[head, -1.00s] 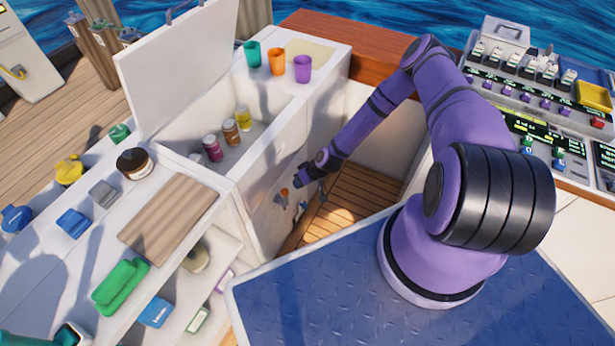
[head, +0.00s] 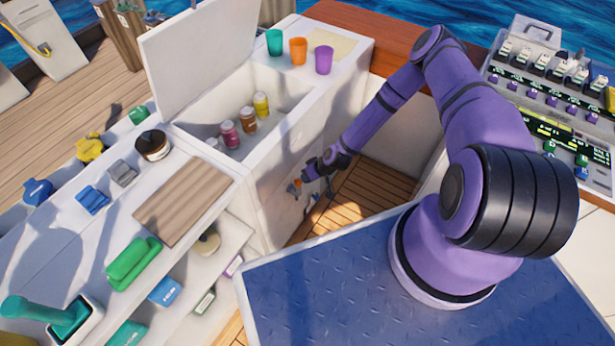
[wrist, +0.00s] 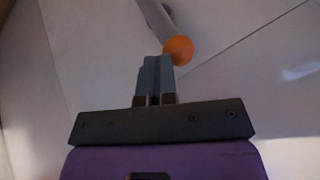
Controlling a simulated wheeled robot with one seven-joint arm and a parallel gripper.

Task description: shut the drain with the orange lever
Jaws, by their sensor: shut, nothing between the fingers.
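The orange knob of the lever (head: 297,184) shows small on the front face of the white cabinet (head: 262,190), low down and just left of my gripper (head: 308,176). In the wrist view the orange knob (wrist: 178,50) sits at the end of a pale grey rod that runs up and to the left. My gripper (wrist: 156,62) is shut and empty. Its fingertips are right beside the knob, on its lower left in that view; I cannot tell whether they touch. The drain opening itself is not clearly visible.
A blue deck plate (head: 330,285) lies in front of the cabinet, with a wooden slatted floor (head: 360,195) beside it. The cabinet's open bin holds several bottles, and its lid (head: 200,55) stands raised. Green, orange and purple cups stand on top. Small dark parts hang below the knob.

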